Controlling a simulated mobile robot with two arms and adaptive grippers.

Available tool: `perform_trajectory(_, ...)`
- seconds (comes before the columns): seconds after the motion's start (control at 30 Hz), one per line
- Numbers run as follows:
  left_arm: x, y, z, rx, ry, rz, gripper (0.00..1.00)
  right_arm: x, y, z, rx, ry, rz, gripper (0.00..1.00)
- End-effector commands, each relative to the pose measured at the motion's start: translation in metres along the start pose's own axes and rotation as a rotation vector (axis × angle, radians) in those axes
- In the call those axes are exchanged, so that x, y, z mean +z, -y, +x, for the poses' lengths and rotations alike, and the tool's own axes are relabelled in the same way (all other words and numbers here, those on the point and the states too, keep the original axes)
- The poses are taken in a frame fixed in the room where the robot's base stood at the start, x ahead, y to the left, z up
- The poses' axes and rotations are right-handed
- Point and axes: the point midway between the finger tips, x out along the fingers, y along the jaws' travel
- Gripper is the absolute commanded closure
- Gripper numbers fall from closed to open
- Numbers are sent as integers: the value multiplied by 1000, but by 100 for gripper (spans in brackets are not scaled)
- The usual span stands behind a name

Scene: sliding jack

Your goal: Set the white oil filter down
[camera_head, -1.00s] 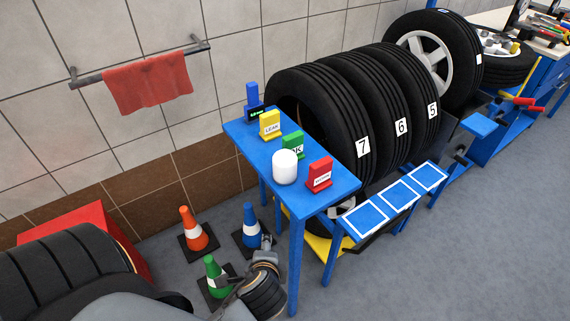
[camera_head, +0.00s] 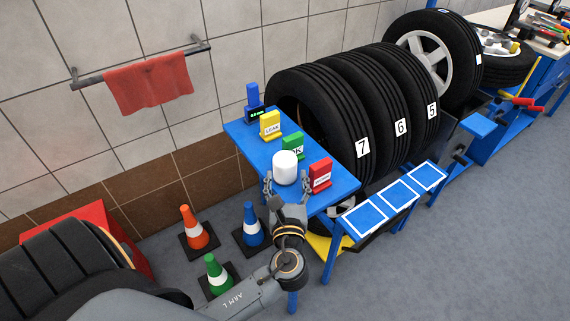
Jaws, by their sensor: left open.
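The white oil filter (camera_head: 285,167) stands upright on the small blue table (camera_head: 335,190), in front of the green OK sign (camera_head: 293,144) and left of the red sign (camera_head: 320,175). My left gripper (camera_head: 286,185) is open at the table's front, with a finger on either side of the filter's near part. I cannot tell whether the fingers touch it. My right gripper does not show.
A yellow LEAK sign (camera_head: 270,125) and a blue device (camera_head: 253,103) stand further back on the table. Orange (camera_head: 194,226), blue (camera_head: 250,223) and green (camera_head: 215,271) cones stand on the floor at left. Numbered tyres (camera_head: 350,110) stand behind the table.

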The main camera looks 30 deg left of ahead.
Motion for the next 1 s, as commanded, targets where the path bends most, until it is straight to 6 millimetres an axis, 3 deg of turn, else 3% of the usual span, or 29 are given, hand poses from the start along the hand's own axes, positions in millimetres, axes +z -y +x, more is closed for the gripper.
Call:
perform_trajectory(0.27, 2, -1, 24, 1, 1, 0, 35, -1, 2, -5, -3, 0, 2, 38)
perform_trajectory(0.53, 5, -2, 62, 2, -1, 0, 35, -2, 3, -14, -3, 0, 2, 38)
perform_trajectory(0.83, 3, -2, 69, 0, -3, -1, 35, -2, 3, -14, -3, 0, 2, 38)
perform_trajectory(0.87, 3, -2, 69, 1, -3, -1, 38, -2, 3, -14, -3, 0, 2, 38)
perform_trajectory(1.0, 3, -2, 69, 1, -3, -1, 66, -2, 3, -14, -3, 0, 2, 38)
